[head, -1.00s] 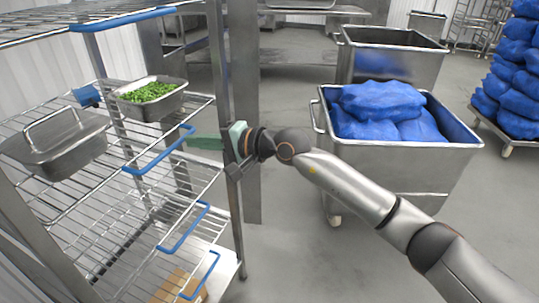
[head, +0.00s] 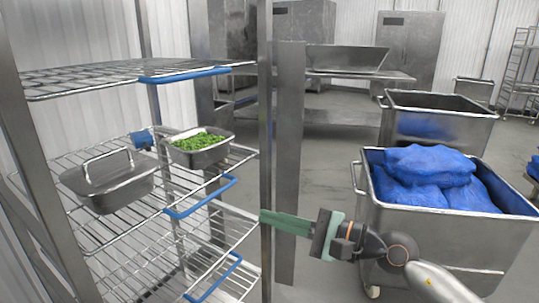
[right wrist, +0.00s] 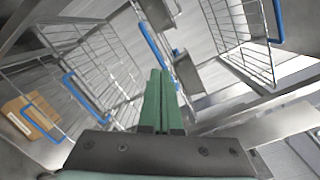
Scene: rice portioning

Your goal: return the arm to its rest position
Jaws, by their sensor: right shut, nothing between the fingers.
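In the right wrist view the closed green fingers (right wrist: 162,75) point toward the rack shelves. My right arm comes in from the lower right. My left gripper is not in view.
The wire rack (head: 140,69) with blue shelf handles holds a lidded steel pan (head: 108,182) and a pan of green vegetables (head: 202,158). A steel bin (head: 450,228) with blue bags (head: 428,165) stands right of the rack. A second bin (head: 437,122) stands behind it.

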